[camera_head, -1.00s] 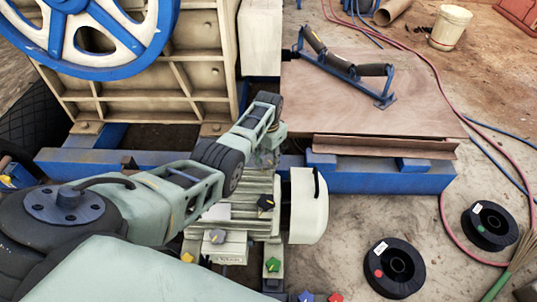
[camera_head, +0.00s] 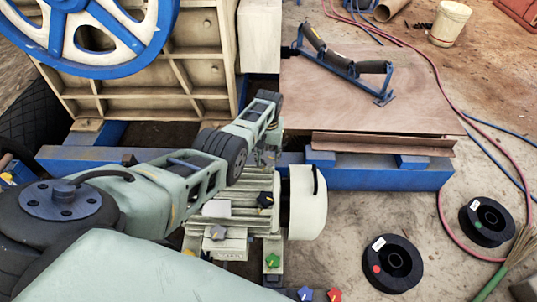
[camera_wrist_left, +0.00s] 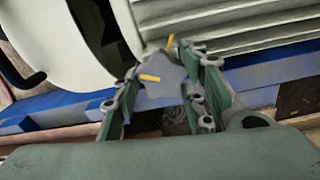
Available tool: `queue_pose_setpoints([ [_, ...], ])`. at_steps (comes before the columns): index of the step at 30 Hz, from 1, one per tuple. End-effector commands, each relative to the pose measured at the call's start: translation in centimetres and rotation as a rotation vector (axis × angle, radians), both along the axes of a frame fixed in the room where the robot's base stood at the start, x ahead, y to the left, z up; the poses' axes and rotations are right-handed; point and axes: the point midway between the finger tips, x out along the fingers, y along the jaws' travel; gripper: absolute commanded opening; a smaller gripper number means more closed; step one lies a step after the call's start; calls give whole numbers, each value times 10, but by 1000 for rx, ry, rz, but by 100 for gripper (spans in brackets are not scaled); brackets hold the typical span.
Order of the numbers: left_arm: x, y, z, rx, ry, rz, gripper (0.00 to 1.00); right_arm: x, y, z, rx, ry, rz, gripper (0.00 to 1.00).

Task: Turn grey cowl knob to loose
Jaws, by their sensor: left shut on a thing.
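The grey cowl knob (camera_wrist_left: 168,73) shows in the left wrist view beside the pale cowl (camera_wrist_left: 75,45), at the end of the ribbed motor. It has a yellow bar on its face, and a second yellow mark sits just above it. My left gripper (camera_wrist_left: 167,68) has its fingers on either side of the knob and is shut on it. In the head view my left gripper (camera_head: 266,155) is at the far side of the motor, mostly behind my own wrist, and this knob is hidden there. The cowl (camera_head: 306,203) shows to its right. My right gripper is not in view.
The motor carries a dark knob (camera_head: 265,200), another grey knob (camera_head: 218,232) and a green knob (camera_head: 272,261). A blue frame beam (camera_head: 380,178) and a brown board (camera_head: 370,105) lie beyond. Black spools (camera_head: 392,264) lie on the ground at the right.

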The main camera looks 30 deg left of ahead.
Motion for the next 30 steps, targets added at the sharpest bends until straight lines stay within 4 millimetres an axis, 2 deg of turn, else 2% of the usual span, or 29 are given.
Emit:
queue_pose_setpoints([
  [1, -4, -6, -4, -11, 13, -1, 13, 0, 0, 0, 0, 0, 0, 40],
  [9, -4, -6, -4, -12, 12, -2, 13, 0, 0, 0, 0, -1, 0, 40],
  [10, -4, -6, -4, -12, 12, -2, 40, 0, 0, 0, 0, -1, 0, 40],
  [15, -3, -5, -3, -10, 9, -2, 55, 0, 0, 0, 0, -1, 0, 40],
  [26, 0, -2, 0, -3, 2, -1, 56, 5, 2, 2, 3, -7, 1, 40],
  [30, 1, -1, 7, -2, -1, -1, 56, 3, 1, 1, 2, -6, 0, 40],
])
